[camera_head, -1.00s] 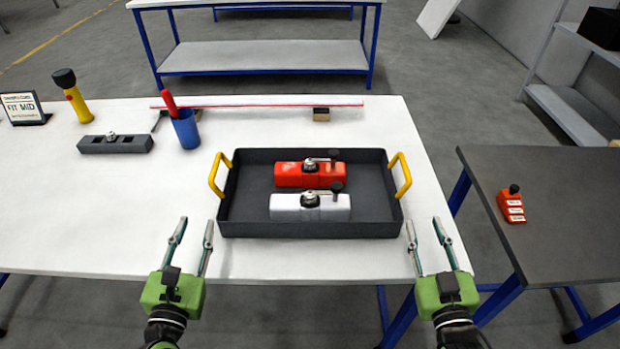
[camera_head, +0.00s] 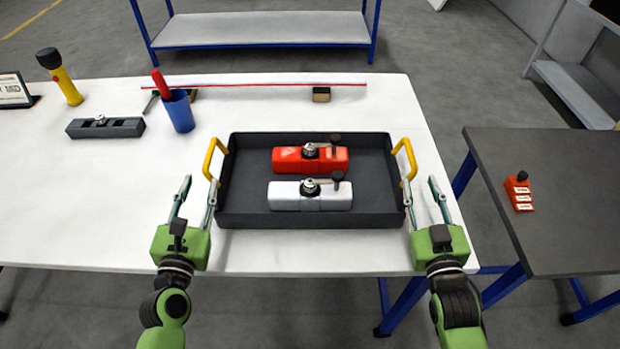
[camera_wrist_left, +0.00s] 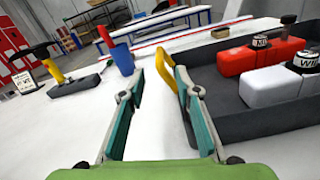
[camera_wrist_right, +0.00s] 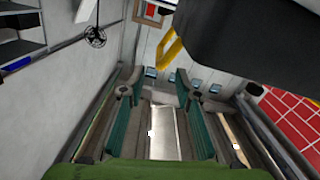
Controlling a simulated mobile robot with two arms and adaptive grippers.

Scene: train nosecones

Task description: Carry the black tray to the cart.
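The black tray (camera_head: 310,220) lies on the white table with a yellow handle at each end. It holds a red block (camera_head: 283,160) and a silver block (camera_head: 283,196), each with a dark knob and lever. My left gripper (camera_head: 199,186) is open near the left handle (camera_head: 209,160); that handle also shows near the fingertips in the left wrist view (camera_wrist_left: 166,72). My right gripper (camera_head: 420,186) is open near the right handle (camera_head: 408,158), which lies beyond the fingers in the right wrist view (camera_wrist_right: 170,48). A dark-topped surface on blue legs (camera_head: 580,185), apparently the cart, stands to the right.
A small red labelled piece (camera_head: 518,192) sits on the dark top. On the white table (camera_head: 100,200) are a blue cup (camera_head: 179,112), a flashlight (camera_head: 68,84), a grey fixture (camera_head: 105,128) and a sign. A gap separates the table from the dark-topped surface.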

